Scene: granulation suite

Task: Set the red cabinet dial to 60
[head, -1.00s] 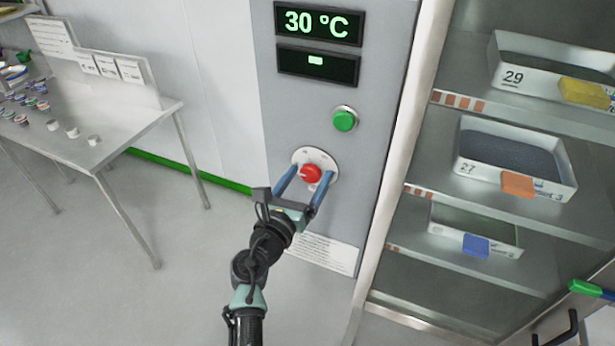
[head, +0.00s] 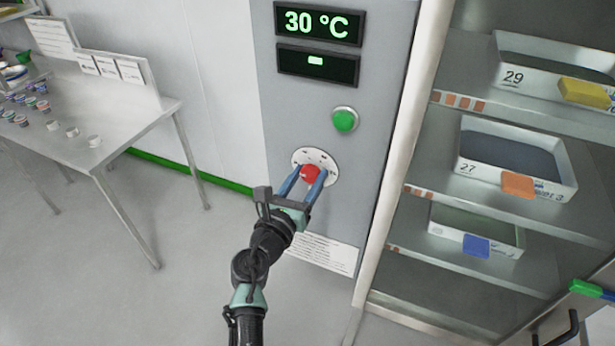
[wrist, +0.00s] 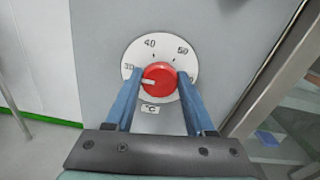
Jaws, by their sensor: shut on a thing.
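The red dial (head: 311,173) sits on a round white scale plate on the grey cabinet front. In the wrist view the red dial (wrist: 160,77) has a pale pointer mark facing left, toward the 30 mark. The scale (wrist: 165,46) shows 30, 40 and 50; the figure at the lower right is mostly hidden by a finger. My gripper (head: 308,180) has its blue fingers on both sides of the dial, shut on it; the fingers also show in the wrist view (wrist: 160,83). The upper display (head: 317,24) reads 30 °C.
A green button (head: 344,121) is above the dial, and a printed label (head: 322,254) is below it. An open rack on the right holds trays such as tray 27 (head: 470,168). A metal table (head: 120,130) with small jars stands at the left.

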